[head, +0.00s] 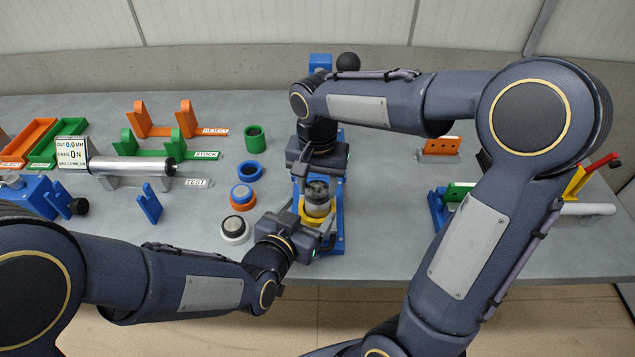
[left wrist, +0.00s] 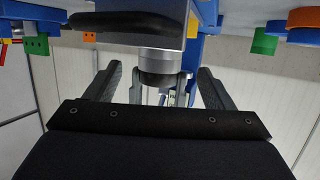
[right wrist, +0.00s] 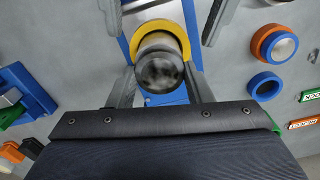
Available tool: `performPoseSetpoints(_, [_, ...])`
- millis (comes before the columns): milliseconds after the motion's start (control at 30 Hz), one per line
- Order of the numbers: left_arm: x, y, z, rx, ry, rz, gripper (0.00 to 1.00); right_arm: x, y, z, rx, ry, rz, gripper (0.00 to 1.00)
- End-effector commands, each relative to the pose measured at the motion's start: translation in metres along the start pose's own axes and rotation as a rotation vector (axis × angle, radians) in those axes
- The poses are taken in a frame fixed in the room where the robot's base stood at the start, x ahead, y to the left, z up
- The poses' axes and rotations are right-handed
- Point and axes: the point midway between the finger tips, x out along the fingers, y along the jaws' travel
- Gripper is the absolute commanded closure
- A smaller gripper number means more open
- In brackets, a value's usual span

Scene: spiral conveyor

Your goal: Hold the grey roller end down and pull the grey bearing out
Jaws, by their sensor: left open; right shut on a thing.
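The grey roller end (head: 318,208) stands upright in a yellow ring (head: 316,220) on a blue stand (head: 338,190). The grey bearing (right wrist: 159,70) is at its top, dark and blurred in the right wrist view. My right gripper (head: 318,182) comes down from above and is shut on the bearing, one finger on each side. My left gripper (head: 326,226) reaches in low from the front, open. In the left wrist view the roller end (left wrist: 160,57) shows beyond its spread fingers. Whether either left finger touches it I cannot tell.
A blue ring (head: 249,171), a blue-and-orange ring part (head: 242,196) and a white-and-black round part (head: 234,229) lie left of the stand. A green cup (head: 255,138) is behind them. A steel roller (head: 133,166) rests on the test stand.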

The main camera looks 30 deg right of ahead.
Motion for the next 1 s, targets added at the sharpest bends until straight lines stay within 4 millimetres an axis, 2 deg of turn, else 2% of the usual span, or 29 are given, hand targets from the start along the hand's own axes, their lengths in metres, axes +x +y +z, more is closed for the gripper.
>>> performPoseSetpoints(300, [0.048,0.0,0.001,0.001,-0.001,0.001,0.24,0.0,0.0,0.0,0.0,0.0,0.0,0.77])
performPoseSetpoints(500, [0.07,0.0,0.001,0.001,-0.002,0.001,0.24,0.0,0.0,0.0,0.0,0.0,0.0,0.77])
performPoseSetpoints(700, [0.079,0.0,0.0,0.0,-0.001,0.001,0.24,0.0,0.0,0.0,0.0,0.0,0.0,0.77])
performPoseSetpoints(967, [0.08,0.0,0.0,0.0,-0.001,0.001,0.24,0.0,0.0,0.0,0.0,0.0,0.0,0.77])
performPoseSetpoints(1000, [0.08,0.0,0.0,0.0,-0.001,0.001,0.27,0.0,0.0,0.0,0.0,0.0,0.0,0.77])
